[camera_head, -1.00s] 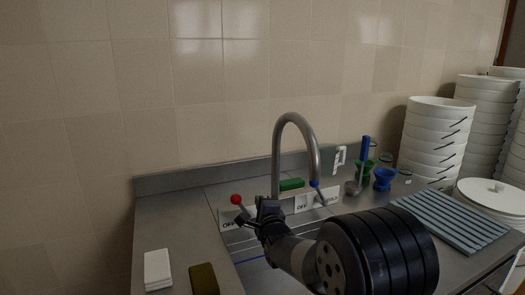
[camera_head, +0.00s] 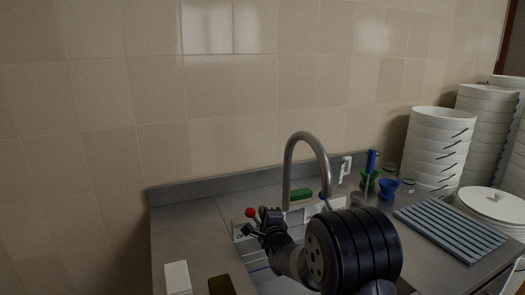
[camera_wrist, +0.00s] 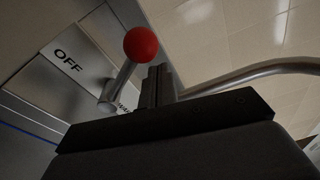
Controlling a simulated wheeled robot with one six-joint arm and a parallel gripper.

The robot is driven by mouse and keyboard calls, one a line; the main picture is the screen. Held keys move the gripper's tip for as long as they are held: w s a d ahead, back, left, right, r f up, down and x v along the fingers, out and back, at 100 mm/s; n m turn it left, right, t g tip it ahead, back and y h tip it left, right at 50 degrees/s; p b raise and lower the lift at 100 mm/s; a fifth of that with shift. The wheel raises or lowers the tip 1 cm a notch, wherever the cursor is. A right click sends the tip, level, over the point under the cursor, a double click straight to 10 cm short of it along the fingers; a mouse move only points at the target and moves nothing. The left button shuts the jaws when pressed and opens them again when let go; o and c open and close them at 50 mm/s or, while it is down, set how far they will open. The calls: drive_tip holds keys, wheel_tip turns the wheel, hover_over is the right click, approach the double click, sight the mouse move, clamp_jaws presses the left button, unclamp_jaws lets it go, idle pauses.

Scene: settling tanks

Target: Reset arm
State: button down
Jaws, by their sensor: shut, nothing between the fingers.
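My gripper (camera_head: 264,213) is shut and empty in front of the tap, over the sink's near side. In the wrist view its dark fingers (camera_wrist: 157,86) are together and point up and away. A lever with a red ball (camera_head: 251,212) stands just left of my gripper in the head view. In the wrist view the red ball (camera_wrist: 140,44) sits on a tilted grey rod, left of the fingertips; I cannot tell whether they touch. A plate marked OFF (camera_wrist: 75,60) is beside the rod.
The curved metal tap (camera_head: 305,140) rises behind my gripper. White bowls (camera_head: 436,145) and a ribbed rack (camera_head: 450,228) stand right. A white block (camera_head: 177,278) lies front left.

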drive_tip(key=w+d+f+m, duration=0.1)
drive_tip(key=w+d, duration=0.2)
drive_tip(key=d, duration=0.1)
drive_tip(key=b+v, duration=0.1)
drive_tip(key=v, duration=0.8)
drive_tip(key=shift+b, duration=0.3)
drive_tip(key=shift+r, duration=0.15)
